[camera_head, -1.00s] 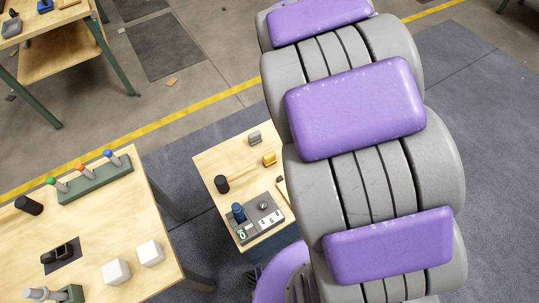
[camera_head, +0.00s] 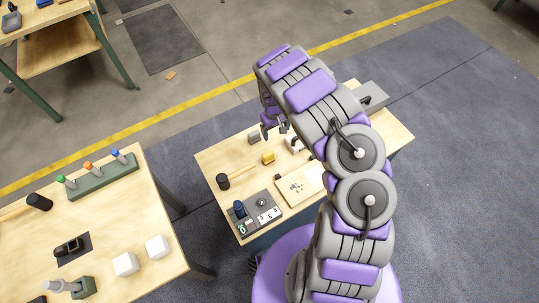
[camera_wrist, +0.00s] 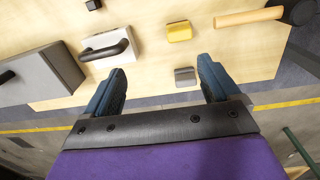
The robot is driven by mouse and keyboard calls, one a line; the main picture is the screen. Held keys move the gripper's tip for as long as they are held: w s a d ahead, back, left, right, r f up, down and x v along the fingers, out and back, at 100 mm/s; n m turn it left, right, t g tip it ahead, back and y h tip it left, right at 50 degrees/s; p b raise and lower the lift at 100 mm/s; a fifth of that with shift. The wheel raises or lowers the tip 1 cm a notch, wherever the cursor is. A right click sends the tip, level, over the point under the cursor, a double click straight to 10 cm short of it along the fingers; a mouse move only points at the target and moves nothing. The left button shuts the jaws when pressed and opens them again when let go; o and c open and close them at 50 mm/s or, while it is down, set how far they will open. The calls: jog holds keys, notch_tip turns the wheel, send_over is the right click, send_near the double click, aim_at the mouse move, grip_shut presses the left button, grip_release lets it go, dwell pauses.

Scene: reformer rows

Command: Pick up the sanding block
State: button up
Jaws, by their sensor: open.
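A small grey block (camera_head: 254,139), which looks like the sanding block though I cannot be sure, sits near the far left edge of the wooden bench top. In the wrist view the grey block (camera_wrist: 185,77) shows between the fingers, closer to the right one and beyond the tips. My gripper (camera_head: 273,130) is above the bench, just right of the block in the head view. In the wrist view my gripper (camera_wrist: 162,78) is open, with its two blue fingers wide apart and nothing between them.
A yellow block (camera_wrist: 179,31) lies near the grey one. A white piece with a black handle (camera_wrist: 105,45) and a larger grey box (camera_wrist: 40,75) lie left in the wrist view. A mallet (camera_head: 223,181) and a grey tray (camera_head: 258,213) share the bench. Another workbench (camera_head: 100,222) stands left.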

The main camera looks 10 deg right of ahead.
send_near(267, 154)
jog(key=shift+d+f+y+b, duration=0.4)
jog(key=shift+d+f+b, duration=0.65)
jog(key=shift+f, duration=0.15)
jog(key=f, duration=0.1)
jog(key=a+f+b, duration=0.1)
jog(key=f, duration=0.2)
jog(key=shift+a+f, duration=0.25)
jog(key=shift+a, duration=0.05)
jog(key=f+b, duration=0.1)
jog(key=f, duration=0.1)
jog(key=d+f+b, duration=0.1)
jog(key=f, duration=0.1)
jog(key=shift+f+b, duration=0.25)
jog(key=shift+b, duration=0.1)
jog(key=shift+s+f, duration=0.1)
jog(key=shift+f, duration=0.25)
jog(key=shift+a+f, duration=0.1)
jog(key=shift+a, duration=0.45)
jog(key=shift+c, duration=0.4)
jog(key=shift+d, duration=0.45)
jog(key=c, duration=0.8)
jog(key=shift+a, duration=0.15)
jog(key=shift+c, duration=1)
jog(key=shift+a, duration=0.15)
